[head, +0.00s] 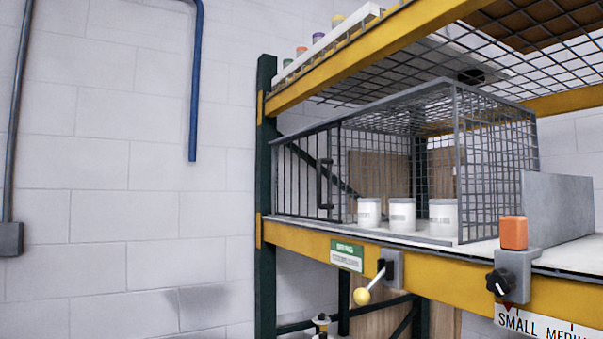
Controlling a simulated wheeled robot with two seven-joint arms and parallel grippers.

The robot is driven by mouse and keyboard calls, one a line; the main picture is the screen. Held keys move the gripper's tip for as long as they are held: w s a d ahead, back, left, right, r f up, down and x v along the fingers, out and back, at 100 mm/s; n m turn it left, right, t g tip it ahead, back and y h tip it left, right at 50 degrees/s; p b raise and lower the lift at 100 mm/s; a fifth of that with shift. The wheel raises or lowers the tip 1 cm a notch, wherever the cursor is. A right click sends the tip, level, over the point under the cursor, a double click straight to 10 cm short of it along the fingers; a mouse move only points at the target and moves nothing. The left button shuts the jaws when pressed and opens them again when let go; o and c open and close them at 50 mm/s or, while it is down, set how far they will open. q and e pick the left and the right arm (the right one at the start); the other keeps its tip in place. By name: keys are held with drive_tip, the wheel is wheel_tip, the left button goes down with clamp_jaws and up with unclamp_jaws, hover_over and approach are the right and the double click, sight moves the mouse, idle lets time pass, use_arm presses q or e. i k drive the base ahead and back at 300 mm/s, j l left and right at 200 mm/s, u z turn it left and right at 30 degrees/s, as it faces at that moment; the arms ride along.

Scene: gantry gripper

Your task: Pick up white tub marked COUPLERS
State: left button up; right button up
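Three white tubs stand upright in a row on the shelf inside a grey wire cage: a left tub (369,212), a middle tub (402,214) and a right tub (442,217). Each carries a grey label, too small to read, so I cannot tell which is marked COUPLERS. The cage mesh (490,150) covers the right side and top. A barred door or panel (300,180) with a dark handle is at the left. Neither of my grippers is in view.
A lever with a yellow knob (362,296), a box with a black dial (498,283) and an orange block (513,232) sit along the yellow shelf beam (450,287). A grey panel (560,208) stands right of the cage. Colored items line the upper shelf.

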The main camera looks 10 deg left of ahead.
sight(443, 212)
drive_tip(key=i+j+z, duration=0.1)
drive_tip(key=z, duration=0.25)
drive_tip(key=j+z, duration=0.5)
drive_tip(key=z, duration=0.2)
drive_tip(key=j+z, duration=0.25)
drive_tip(key=j, duration=1.45)
drive_tip(key=i, duration=0.05)
